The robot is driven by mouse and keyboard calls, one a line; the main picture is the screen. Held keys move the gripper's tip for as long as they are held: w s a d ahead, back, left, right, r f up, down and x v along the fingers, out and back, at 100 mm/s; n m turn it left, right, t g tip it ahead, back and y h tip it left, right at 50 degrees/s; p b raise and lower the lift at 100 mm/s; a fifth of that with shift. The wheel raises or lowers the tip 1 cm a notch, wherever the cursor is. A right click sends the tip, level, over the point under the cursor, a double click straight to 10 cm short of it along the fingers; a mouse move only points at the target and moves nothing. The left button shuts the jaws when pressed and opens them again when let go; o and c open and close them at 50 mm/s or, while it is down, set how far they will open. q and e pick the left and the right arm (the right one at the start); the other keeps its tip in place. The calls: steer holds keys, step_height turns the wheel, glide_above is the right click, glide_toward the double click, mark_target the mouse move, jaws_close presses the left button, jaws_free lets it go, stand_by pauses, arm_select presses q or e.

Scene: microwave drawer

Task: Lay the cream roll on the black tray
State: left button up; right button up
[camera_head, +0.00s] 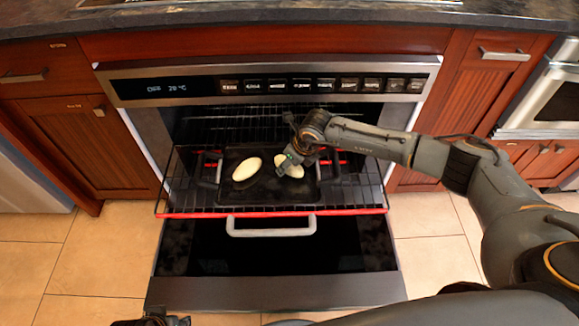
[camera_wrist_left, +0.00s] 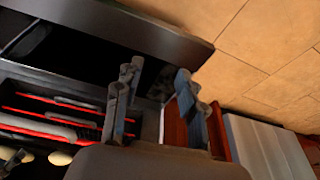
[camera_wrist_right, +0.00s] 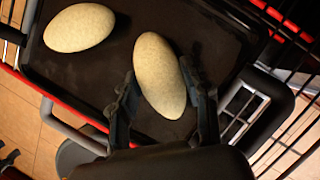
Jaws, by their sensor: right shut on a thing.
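The black tray (camera_head: 245,197) rests on the pulled-out oven rack. One cream roll (camera_head: 247,168) lies on its left part and also shows in the right wrist view (camera_wrist_right: 79,27). My right gripper (camera_head: 290,163) is over the tray's right half, shut on a second cream roll (camera_wrist_right: 159,75). The fingers (camera_wrist_right: 163,105) sit on either side of that roll, which is at or just above the tray; I cannot tell whether it touches. My left gripper (camera_wrist_left: 158,85) is open and empty, its two fingers apart, low in front of the oven.
The wire rack (camera_head: 352,185) with a red front edge extends from the oven. Wooden cabinets (camera_head: 75,140) flank the oven. The tiled floor (camera_head: 100,255) is clear at the left.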

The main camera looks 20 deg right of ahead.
arm_select(q)
steer(key=shift+r, duration=0.4)
arm_select(e)
steer(key=shift+f, duration=0.5)
steer(key=o, duration=1.1)
arm_select(q)
steer(key=shift+r, duration=0.15)
arm_select(e)
steer(key=shift+o, duration=0.2)
arm_select(q)
step_height(320, 180, down, 8)
steer(key=p, duration=0.2)
steer(key=shift+s, duration=0.25)
arm_select(e)
steer(key=v, duration=1.2)
steer(key=shift+s, duration=0.1)
